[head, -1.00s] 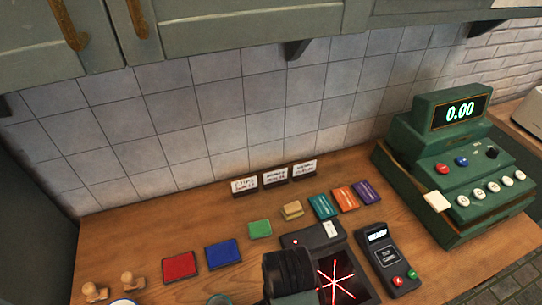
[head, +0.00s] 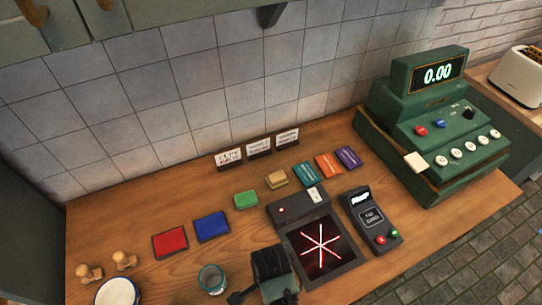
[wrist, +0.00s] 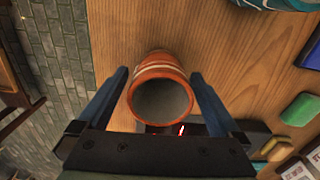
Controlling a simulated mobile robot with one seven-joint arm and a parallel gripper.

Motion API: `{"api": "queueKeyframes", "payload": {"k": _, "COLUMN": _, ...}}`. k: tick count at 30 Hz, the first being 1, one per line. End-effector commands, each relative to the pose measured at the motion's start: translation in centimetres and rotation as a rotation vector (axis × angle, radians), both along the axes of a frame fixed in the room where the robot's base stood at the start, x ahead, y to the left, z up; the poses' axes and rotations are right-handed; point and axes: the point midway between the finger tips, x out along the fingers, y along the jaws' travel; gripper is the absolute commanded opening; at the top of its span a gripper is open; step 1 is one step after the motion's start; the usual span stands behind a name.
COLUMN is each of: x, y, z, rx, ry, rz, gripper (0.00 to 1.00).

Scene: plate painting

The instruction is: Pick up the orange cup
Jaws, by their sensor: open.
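The orange cup (wrist: 160,68) has pale bands and shows in the wrist view with its open mouth facing the camera. It stands between the two spread fingers of my gripper (wrist: 159,78), with gaps visible on both sides. My gripper is open, and its wrist part (head: 271,272) shows at the bottom of the head view. The orange cup cannot be seen in the head view.
A teal cup (head: 212,279) and a white plate (head: 118,292) stand at the front left. The scanner with red lines (head: 322,243), card terminal (head: 371,215) and green cash register (head: 435,130) are to the right. Red (head: 170,242) and blue (head: 211,226) pads lie behind.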

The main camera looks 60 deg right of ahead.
Motion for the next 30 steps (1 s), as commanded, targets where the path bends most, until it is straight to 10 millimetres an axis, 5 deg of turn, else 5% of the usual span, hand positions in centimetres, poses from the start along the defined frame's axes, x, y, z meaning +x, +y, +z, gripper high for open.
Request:
{"api": "queueKeyframes", "payload": {"k": 7, "x": 0.03, "y": -0.03, "z": -0.07, "rx": 0.000, "ry": -0.001, "rz": 0.000, "gripper": 0.96}}
{"api": "queueKeyframes", "payload": {"k": 22, "x": 0.03, "y": -0.03, "z": -0.03, "rx": 0.000, "ry": -0.001, "rz": 0.000, "gripper": 0.06}}
{"api": "queueKeyframes", "payload": {"k": 30, "x": 0.09, "y": -0.07, "z": 0.21, "rx": -0.001, "ry": -0.003, "rz": 0.000, "gripper": 0.06}}
